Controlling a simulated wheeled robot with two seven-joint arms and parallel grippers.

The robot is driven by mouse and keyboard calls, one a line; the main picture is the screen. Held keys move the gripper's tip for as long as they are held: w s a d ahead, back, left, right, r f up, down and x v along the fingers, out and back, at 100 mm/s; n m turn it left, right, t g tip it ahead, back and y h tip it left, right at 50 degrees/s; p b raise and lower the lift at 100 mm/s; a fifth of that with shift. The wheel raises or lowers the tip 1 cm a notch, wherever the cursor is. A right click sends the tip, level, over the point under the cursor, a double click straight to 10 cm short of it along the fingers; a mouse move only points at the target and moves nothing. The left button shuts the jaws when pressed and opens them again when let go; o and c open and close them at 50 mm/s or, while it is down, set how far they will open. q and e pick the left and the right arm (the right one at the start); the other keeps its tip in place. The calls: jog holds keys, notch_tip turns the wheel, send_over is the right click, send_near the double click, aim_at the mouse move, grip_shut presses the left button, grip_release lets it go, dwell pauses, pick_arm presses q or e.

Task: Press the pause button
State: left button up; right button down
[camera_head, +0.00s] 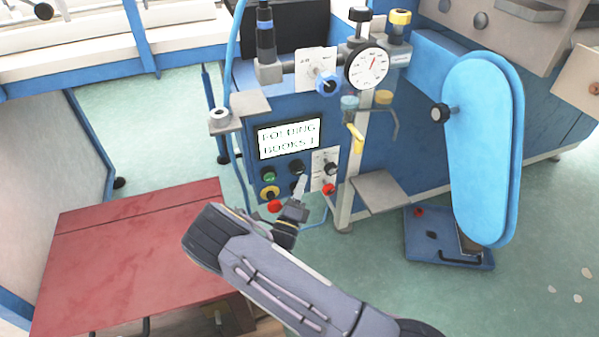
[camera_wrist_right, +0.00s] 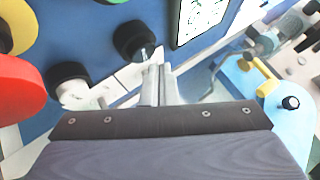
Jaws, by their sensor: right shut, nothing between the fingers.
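The blue machine's control panel (camera_head: 284,200) carries several buttons: a green one (camera_head: 268,174), a yellow one (camera_head: 269,193), a red one (camera_head: 275,206) and black knobs (camera_head: 296,166). I cannot read which is the pause button. My right gripper (camera_head: 301,181) is shut and empty, its tips in front of the panel by the black knobs. In the right wrist view the shut fingers (camera_wrist_right: 160,72) point at the panel just below a black knob (camera_wrist_right: 136,40). A second black knob (camera_wrist_right: 68,84), a red button (camera_wrist_right: 18,88) and a yellow button (camera_wrist_right: 17,26) lie left. Contact is unclear. My left gripper is out of view.
A display (camera_head: 289,138) sits above the buttons. A round dial gauge (camera_head: 367,67), a grey post and a small grey shelf (camera_head: 380,192) are on the right. A blue belt cover (camera_head: 482,150) stands farther right. A red-topped table (camera_head: 130,260) is at lower left.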

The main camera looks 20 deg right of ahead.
jog(key=shift+w, duration=0.1)
dwell(0.7)
jog(key=shift+w, duration=0.85)
dwell(0.7)
jog(key=shift+s, duration=0.1)
dwell(0.3)
jog(key=shift+s+p, duration=0.4)
jog(key=shift+s, duration=0.45)
jog(key=shift+s, duration=0.1)
jog(key=s+p, duration=0.1)
jog(key=s, duration=0.3)
jog(key=shift+s+a+p, duration=0.2)
jog(key=shift+s+p, duration=0.2)
